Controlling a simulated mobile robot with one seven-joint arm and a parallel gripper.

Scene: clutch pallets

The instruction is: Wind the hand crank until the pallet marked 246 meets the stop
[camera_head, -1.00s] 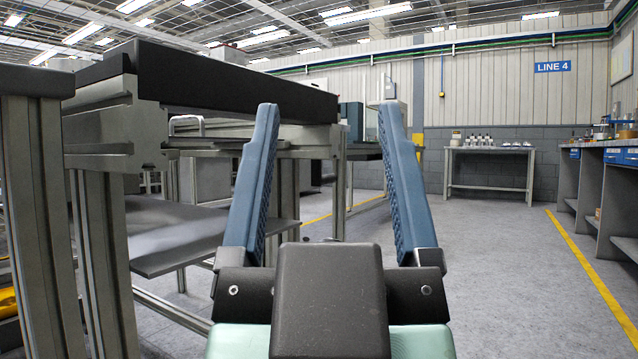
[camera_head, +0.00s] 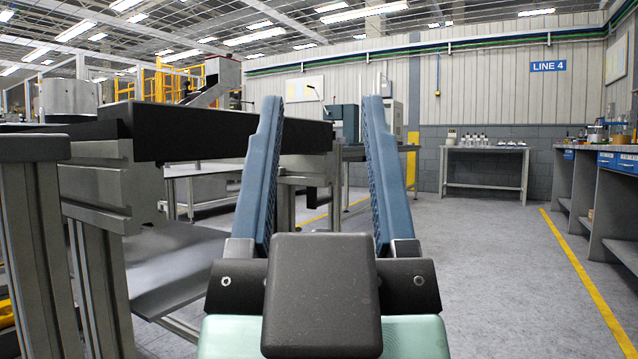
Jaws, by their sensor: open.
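My gripper (camera_head: 322,110) is open and empty, its two blue fingers pointing away from me and upward in the head view. Its left finger overlaps the right part of a dark conveyor-like beam (camera_head: 225,133) on a grey metal frame. I cannot tell whether they touch. I see no hand crank, no pallet marked 246 and no stop. A round grey metal part (camera_head: 68,97) shows above the beam at the left edge, too unclear to name.
Grey frame legs (camera_head: 45,255) and a low shelf (camera_head: 175,262) stand close on the left. Workbenches (camera_head: 590,165) line the right, and a small table (camera_head: 485,170) stands at the back wall. The floor (camera_head: 480,270) between is open.

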